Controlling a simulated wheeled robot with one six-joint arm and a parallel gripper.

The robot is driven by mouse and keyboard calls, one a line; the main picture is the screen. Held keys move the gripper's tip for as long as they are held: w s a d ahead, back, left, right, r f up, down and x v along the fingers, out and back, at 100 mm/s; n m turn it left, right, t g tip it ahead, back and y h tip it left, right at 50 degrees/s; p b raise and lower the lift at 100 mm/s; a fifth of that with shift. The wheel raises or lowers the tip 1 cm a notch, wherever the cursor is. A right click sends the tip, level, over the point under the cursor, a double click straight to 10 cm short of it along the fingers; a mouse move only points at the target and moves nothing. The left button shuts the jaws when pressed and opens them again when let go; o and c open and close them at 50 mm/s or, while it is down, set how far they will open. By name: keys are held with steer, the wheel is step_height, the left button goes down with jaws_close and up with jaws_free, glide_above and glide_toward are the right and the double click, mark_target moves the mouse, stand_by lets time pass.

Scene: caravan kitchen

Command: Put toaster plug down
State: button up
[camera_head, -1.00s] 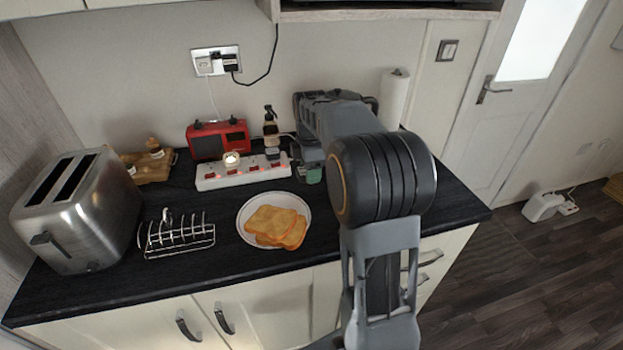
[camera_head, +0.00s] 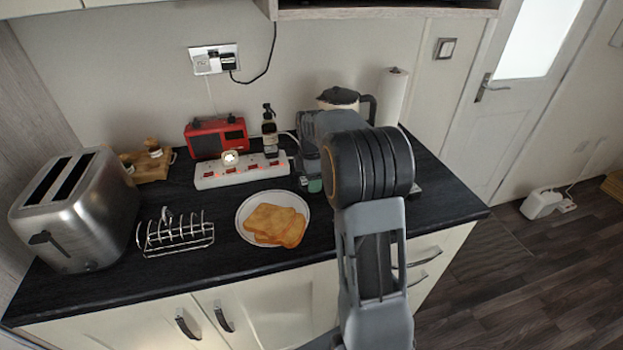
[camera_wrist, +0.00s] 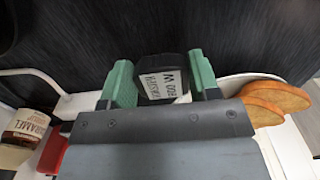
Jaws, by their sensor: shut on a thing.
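In the head view my gripper (camera_head: 314,184) is low over the worktop, right of the plate and the power strip, and mostly hidden by my arm. The plug cannot be made out there. The steel toaster (camera_head: 78,212) stands at the far left.
A white power strip (camera_head: 243,172) lies behind the plate of toast (camera_head: 242,233). A red radio (camera_head: 216,138), a dark bottle (camera_head: 269,132), a kettle (camera_head: 340,97) and a paper roll (camera_head: 394,98) stand at the back. A wire toast rack (camera_head: 176,236) is beside the toaster.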

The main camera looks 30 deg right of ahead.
steer(key=shift+f, duration=0.1)
steer(key=o, duration=0.9)
step_height(320, 180, up, 11)
steer(key=s+a+f+m+t, duration=0.1)
steer(key=s+a+f+m, duration=0.1)
steer(key=s+a+m, duration=0.2)
steer(key=s+a+f+m+t, duration=0.1)
steer(key=s+a+m, duration=0.3)
steer(key=s, duration=0.6)
steer(key=s+a+f+m+t, duration=0.1)
steer(key=s+a+f+m, duration=0.1)
steer(key=s+a+m, duration=0.2)
steer(key=shift+s+a+f+m+p, duration=0.2)
steer(key=shift+s+m, duration=0.7)
steer(key=shift+m, duration=0.05)
steer(key=shift+s+a+f+m+p, duration=0.15)
steer(key=shift+s+m+p, duration=0.05)
steer(key=shift+s+m, duration=0.75)
